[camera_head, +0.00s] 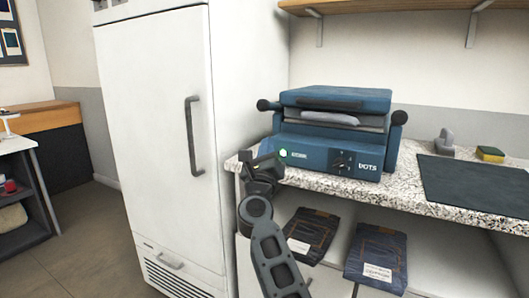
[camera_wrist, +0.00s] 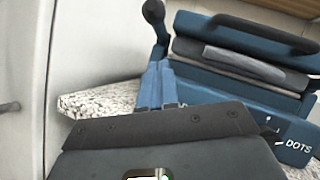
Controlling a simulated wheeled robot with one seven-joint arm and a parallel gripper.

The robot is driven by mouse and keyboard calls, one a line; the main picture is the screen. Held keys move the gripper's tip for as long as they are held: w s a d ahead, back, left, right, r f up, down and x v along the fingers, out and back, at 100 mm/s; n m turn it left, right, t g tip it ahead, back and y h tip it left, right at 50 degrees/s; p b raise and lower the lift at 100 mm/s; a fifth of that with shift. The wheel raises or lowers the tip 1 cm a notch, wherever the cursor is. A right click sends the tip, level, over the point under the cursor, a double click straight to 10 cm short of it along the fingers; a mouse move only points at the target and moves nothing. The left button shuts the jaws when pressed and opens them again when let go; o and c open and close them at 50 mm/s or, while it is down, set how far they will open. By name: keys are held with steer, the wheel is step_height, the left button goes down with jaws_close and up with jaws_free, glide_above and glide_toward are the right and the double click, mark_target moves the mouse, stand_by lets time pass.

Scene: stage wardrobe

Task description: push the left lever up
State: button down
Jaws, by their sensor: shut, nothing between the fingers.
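The blue press (camera_head: 330,150) stands on the speckled counter with its padded top raised over a grey folded cloth (camera_head: 338,119). The left lever (camera_head: 264,105) has a round black knob and sticks out at the press's left side. In the wrist view its knob (camera_wrist: 153,12) shows at the top, with its arm running down to the press. My gripper (camera_head: 264,160) is shut and empty, at the counter's front left corner, below the left lever and apart from its knob. The lever's lower end is partly hidden in the head view.
The right lever (camera_head: 399,118) is on the press's other side. A white fridge (camera_head: 155,120) stands close on the left. A dark mat (camera_head: 470,185), a sponge (camera_head: 490,153) and a grey object (camera_head: 446,142) lie to the right. Folded jeans (camera_head: 377,258) are on the shelf below.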

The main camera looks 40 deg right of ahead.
mark_target(272, 107)
steer(key=w+d+r, duration=0.4)
steer(key=w+r, duration=0.1)
steer(key=r, duration=0.1)
steer(key=shift+w, duration=0.15)
steer(key=shift+p, duration=0.45)
